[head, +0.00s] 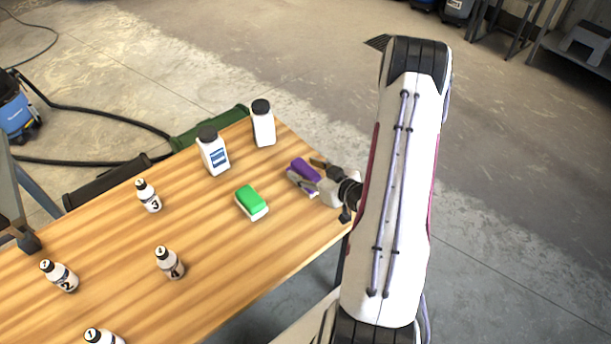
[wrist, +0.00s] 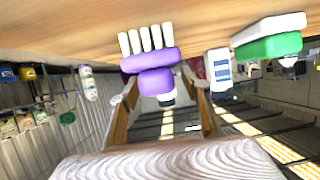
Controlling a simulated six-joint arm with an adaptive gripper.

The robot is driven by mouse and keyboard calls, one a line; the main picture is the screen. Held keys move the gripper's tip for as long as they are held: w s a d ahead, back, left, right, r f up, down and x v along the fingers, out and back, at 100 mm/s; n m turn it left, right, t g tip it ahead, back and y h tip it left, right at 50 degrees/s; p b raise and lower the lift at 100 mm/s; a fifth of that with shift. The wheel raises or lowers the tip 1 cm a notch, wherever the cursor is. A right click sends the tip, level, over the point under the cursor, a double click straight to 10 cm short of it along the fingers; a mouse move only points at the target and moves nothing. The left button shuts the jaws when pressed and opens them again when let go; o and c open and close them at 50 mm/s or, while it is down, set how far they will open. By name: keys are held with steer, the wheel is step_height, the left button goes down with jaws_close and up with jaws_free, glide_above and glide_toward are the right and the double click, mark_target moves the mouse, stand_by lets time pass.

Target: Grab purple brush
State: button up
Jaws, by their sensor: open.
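The purple brush (head: 304,169) lies on the wooden table near its right edge. In the wrist view the brush (wrist: 150,62) shows its purple body and a row of white bristles, with the table at the top of the picture. My gripper (head: 306,174) is open, low over the table edge, with its fingers around or just beside the brush. In the wrist view my gripper (wrist: 168,88) has one finger on each side of the brush's rounded purple part. I cannot tell whether a finger touches it. Part of the brush is hidden by a finger in the head view.
A green-and-white sponge block (head: 251,201) lies left of the brush. Two white bottles with black caps, one labelled (head: 215,156) and one plain (head: 263,126), stand behind. Several small numbered bottles, including number 3 (head: 149,198), stand farther left. The table (head: 220,225) is bare between them.

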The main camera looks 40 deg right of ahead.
mark_target(305, 168)
steer(key=shift+w+f, duration=0.1)
steer(key=shift+w, duration=0.15)
stand_by(0.3)
steer(key=c, duration=1.2)
steer(key=shift+c, duration=0.2)
steer(key=shift+r, duration=5)
